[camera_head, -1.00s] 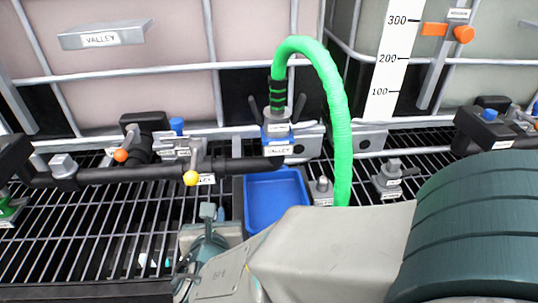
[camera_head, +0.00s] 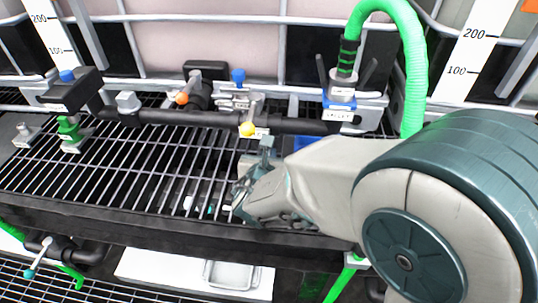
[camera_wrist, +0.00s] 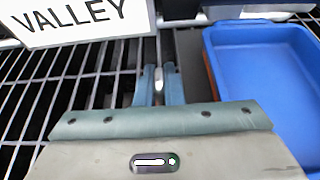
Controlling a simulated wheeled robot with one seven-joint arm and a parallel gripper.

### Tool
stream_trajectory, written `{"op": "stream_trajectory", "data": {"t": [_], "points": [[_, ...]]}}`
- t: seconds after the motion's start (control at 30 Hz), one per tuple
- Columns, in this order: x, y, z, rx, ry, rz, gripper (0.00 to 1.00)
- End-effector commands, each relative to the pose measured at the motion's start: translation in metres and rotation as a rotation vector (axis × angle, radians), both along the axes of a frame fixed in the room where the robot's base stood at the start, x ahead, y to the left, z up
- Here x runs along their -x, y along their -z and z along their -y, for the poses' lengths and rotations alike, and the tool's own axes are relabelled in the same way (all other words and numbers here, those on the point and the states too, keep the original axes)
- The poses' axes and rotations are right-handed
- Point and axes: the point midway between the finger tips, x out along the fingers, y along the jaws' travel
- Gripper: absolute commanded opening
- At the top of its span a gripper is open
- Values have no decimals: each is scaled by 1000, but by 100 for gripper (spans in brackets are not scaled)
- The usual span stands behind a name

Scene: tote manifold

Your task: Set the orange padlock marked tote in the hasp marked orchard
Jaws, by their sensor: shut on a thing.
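I cannot pick out the orange padlock marked tote or a hasp marked orchard. The readable label in the wrist view says VALLEY (camera_wrist: 70,20).
A black pipe (camera_head: 200,118) runs across the grating (camera_head: 120,165). An orange knob (camera_head: 182,98), a blue-capped fitting (camera_head: 238,80) and a green hose (camera_head: 413,70) stand around it. A white sheet with a clear tray (camera_head: 232,273) lies below the front edge.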

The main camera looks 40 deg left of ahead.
Motion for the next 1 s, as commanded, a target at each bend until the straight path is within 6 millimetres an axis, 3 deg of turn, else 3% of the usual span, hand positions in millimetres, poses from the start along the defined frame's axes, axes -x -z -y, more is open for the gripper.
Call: {"op": "stream_trajectory", "data": {"t": [0.17, 0.2, 0.27, 0.67, 1.0], "points": [[0, 4, 0, 0, 0, 0, 0], [0, 3, 0, 0, 0, 0, 13], [0, 3, 0, 0, 0, 0, 30], [0, -3, 0, 0, 0, 0, 30], [54, -29, 35, -2, -5, 0, 30]]}}
